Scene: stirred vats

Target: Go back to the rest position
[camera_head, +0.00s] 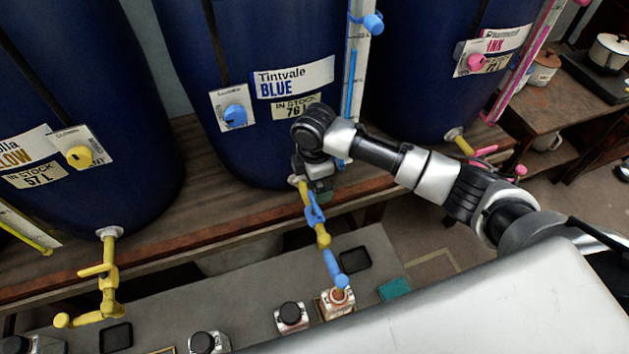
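My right arm comes in from the right and bends down at the blue vat. Its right gripper (318,190) is at the blue vat's tap (316,212), by the upper part of the tap. The fingers are small and partly hidden, so I cannot tell whether they are open or shut, or whether they touch the tap. My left gripper is not in view. Below the blue spout stands an uncapped jar (338,304) with an orange-brown rim.
The blue vat (260,150) stands on a wooden shelf (215,225), between a yellow-labelled vat (70,90) and a pink-labelled vat (415,80). A yellow tap (108,280) sticks out at left. Black-capped jars (291,316) stand on the grey bench (235,290). A teal square (394,289) lies there.

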